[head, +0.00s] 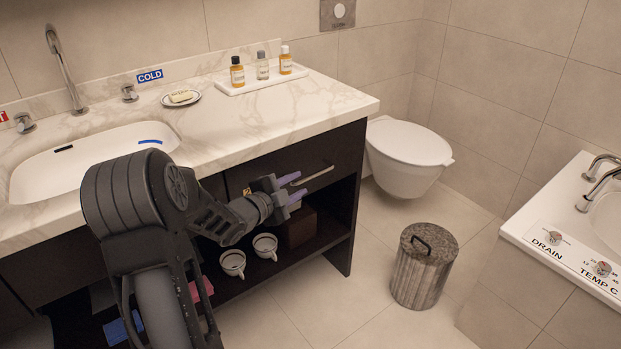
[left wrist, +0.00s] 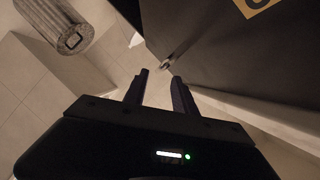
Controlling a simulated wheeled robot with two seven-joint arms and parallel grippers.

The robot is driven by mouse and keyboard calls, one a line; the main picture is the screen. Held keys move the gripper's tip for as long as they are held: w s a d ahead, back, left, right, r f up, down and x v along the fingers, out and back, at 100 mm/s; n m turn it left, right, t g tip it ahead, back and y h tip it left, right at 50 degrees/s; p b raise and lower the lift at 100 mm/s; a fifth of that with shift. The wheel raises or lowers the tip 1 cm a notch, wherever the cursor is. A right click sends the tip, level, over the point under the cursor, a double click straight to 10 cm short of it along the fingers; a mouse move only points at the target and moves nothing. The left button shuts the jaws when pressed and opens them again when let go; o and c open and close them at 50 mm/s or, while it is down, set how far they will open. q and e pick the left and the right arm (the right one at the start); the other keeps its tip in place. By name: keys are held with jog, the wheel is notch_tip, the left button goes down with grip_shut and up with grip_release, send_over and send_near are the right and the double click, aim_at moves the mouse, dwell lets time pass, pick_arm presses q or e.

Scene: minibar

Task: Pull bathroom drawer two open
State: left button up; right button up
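The dark drawer front (head: 335,160) under the right part of the counter is shut, with a slim metal bar handle (head: 314,177) across it. My left gripper (head: 297,185) is in front of the drawer, near the left end of the handle. In the left wrist view, its two fingers (left wrist: 159,74) are apart with nothing between them. The handle (left wrist: 181,50) lies just beyond the fingertips there, against the dark front (left wrist: 225,60). Whether a finger touches the handle I cannot tell. My right gripper is in neither view.
An open shelf below the drawer holds two white cups (head: 233,262) and a brown box (head: 298,228). A round bin (head: 424,266) stands on the floor to the right, also seen in the left wrist view (left wrist: 62,22). A toilet (head: 405,155) is beyond the cabinet. Floor before the cabinet is clear.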

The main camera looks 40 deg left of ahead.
aim_at(307, 179)
pick_arm(q)
jog(key=x, duration=0.7)
jog(key=shift+b, duration=0.3)
jog(key=shift+c, duration=0.4)
grip_shut()
jog(key=shift+s, duration=0.1)
dwell(0.5)
